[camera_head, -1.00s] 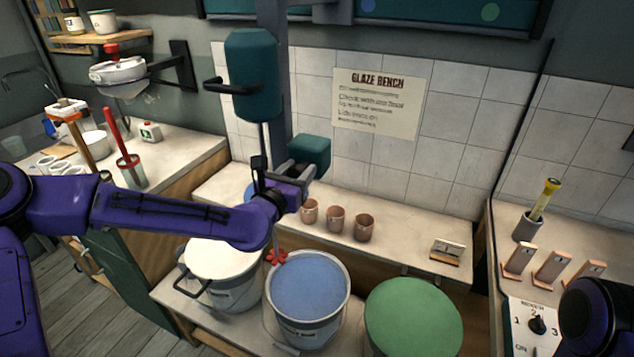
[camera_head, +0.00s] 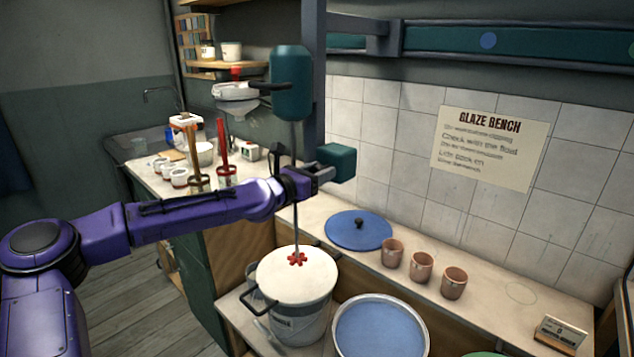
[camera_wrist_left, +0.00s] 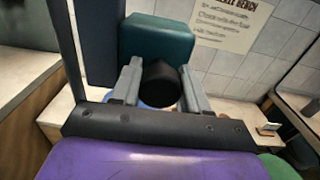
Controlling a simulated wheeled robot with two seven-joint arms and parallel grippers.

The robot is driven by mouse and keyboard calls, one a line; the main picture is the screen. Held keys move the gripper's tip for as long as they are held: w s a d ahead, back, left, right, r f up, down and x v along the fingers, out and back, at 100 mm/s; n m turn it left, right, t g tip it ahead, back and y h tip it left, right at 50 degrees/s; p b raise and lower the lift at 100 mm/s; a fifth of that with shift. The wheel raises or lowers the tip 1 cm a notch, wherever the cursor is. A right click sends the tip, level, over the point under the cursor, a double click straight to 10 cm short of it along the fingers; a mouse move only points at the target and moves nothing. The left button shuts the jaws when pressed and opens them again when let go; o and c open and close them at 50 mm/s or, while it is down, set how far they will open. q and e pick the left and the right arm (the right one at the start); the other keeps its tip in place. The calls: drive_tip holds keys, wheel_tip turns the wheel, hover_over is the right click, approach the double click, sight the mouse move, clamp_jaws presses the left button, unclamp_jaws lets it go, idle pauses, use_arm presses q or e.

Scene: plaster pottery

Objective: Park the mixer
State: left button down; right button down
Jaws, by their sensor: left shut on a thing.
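The mixer (camera_head: 291,85) has a teal motor body, a thin vertical shaft and a red paddle (camera_head: 297,259) at its lower end. The paddle shows in front of the white top of the left bucket (camera_head: 300,325); whether it touches is unclear. A teal block (camera_head: 337,162) sits beside the shaft, and it also shows in the left wrist view (camera_wrist_left: 157,40). My left gripper (camera_head: 305,178) is at that block. In the left wrist view its fingers (camera_wrist_left: 160,95) are shut on a black round handle (camera_wrist_left: 161,80). My right gripper is not in view.
A bucket of blue glaze (camera_head: 380,328) stands right of the white one. A blue lid (camera_head: 358,229) and several pink cups (camera_head: 421,267) are on the bench behind. A dark column (camera_head: 313,50) and overhead rail (camera_head: 470,40) are above. A side counter (camera_head: 160,180) holds tools and jars.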

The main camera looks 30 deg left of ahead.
use_arm(q)
drive_tip(key=shift+d+r, duration=0.15)
drive_tip(key=shift+r, duration=0.1)
drive_tip(key=c, duration=0.7)
unclamp_jaws()
drive_tip(key=shift+c, duration=0.2)
drive_tip(key=shift+o, duration=0.6)
drive_tip(key=shift+d, duration=0.25)
drive_tip(key=shift+a+f, duration=0.1)
drive_tip(key=shift+a, duration=0.1)
